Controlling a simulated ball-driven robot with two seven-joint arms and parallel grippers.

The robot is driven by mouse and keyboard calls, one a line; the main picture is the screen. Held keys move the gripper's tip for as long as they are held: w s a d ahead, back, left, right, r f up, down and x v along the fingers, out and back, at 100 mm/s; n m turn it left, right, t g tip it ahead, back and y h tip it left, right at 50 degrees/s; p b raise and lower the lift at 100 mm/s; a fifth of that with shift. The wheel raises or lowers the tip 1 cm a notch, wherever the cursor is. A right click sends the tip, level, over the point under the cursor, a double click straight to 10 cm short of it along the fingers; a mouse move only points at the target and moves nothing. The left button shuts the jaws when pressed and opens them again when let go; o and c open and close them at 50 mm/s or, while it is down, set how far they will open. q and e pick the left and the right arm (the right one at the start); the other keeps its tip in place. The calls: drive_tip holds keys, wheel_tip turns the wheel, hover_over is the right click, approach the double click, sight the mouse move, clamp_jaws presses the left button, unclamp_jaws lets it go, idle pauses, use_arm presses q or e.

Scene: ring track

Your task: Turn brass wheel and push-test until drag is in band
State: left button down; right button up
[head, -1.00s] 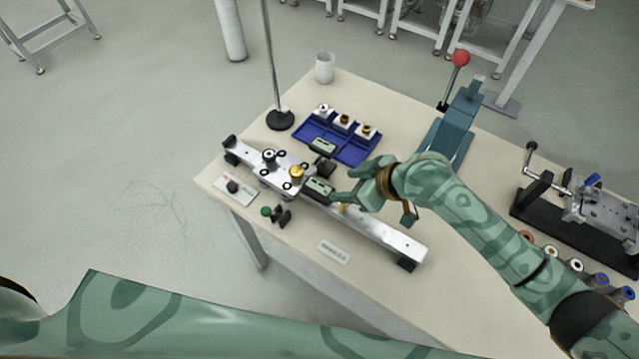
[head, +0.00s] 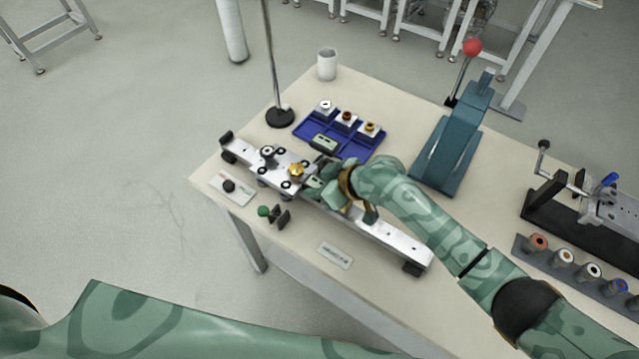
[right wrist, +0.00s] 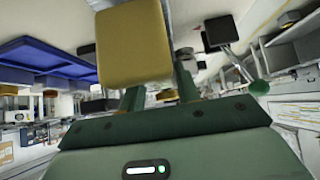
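The brass wheel (head: 296,170) sits on top of a silver carriage (head: 270,170) with black rollers, on a straight metal rail (head: 400,240). My right gripper (head: 322,182) is low over the rail, just right of the wheel and close to the carriage's right end. Its fingers stand apart in the right wrist view (right wrist: 160,95), with a small brass-coloured round part between them. I cannot tell whether they touch the carriage. A yellow block (right wrist: 135,45) fills the upper middle of that view. My left gripper is out of view.
A blue tray (head: 357,152) with small rollers lies behind the rail. A stand base (head: 280,117), a white cup (head: 327,64) and a teal lever press (head: 452,150) stand behind.

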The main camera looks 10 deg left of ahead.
sight(381, 230)
clamp_jaws()
drive_tip(key=shift+s+d+p, duration=0.1)
drive_tip(key=shift+d+p, duration=0.35)
drive_tip(key=shift+d, duration=0.05)
drive_tip(key=d+p, duration=0.1)
drive_tip(key=s+d+p, duration=0.1)
drive_tip(key=d, duration=0.1)
drive_tip(key=s+d, duration=0.1)
drive_tip(key=d, duration=0.1)
drive_tip(key=shift+s+r+p, duration=0.1)
drive_tip(key=shift+r+p, duration=0.05)
drive_tip(key=shift+p, duration=0.25)
drive_tip(key=s+d, duration=0.1)
drive_tip(key=d, duration=0.1)
drive_tip(key=s+d+p, duration=0.1)
drive_tip(key=d, duration=0.2)
drive_tip(key=s+d, duration=0.1)
drive_tip(key=d, duration=0.2)
drive_tip(key=shift+s+f+p, duration=0.1)
drive_tip(key=shift+f+p, duration=0.1)
drive_tip(key=shift+p, duration=0.1)
drive_tip(key=shift+s+d, duration=0.25)
drive_tip(key=shift+d, duration=0.3)
drive_tip(key=o, duration=0.8)
unclamp_jaws()
drive_tip(key=shift+d, duration=0.1)
